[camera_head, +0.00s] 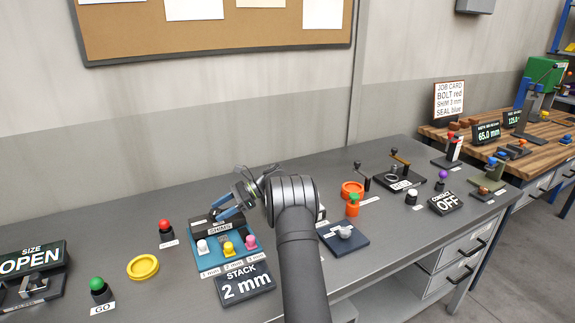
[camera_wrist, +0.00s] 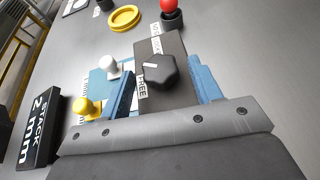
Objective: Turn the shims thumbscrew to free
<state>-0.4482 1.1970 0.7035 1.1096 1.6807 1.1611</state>
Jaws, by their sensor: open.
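The shims thumbscrew (camera_wrist: 160,73) is a dark lobed knob with a white pointer mark, on a dark block (camera_wrist: 172,45) between LOCK and FREE labels. The pointer faces left in the wrist view, and I cannot tell which label it matches. My gripper (camera_wrist: 161,66) is open, with one blue finger on each side of the knob and visible gaps to it. In the head view my gripper (camera_head: 228,210) is over the shims station (camera_head: 200,256), a blue plate marked SHIMS. The knob is not clearly visible there.
White (camera_head: 203,246), yellow (camera_head: 228,249) and pink (camera_head: 251,241) knobs stand on the blue plate. A STACK 2 mm display (camera_head: 245,284) is in front. A red button (camera_head: 166,230) and yellow ring (camera_head: 143,267) lie to the left. My arm hides part of the bench.

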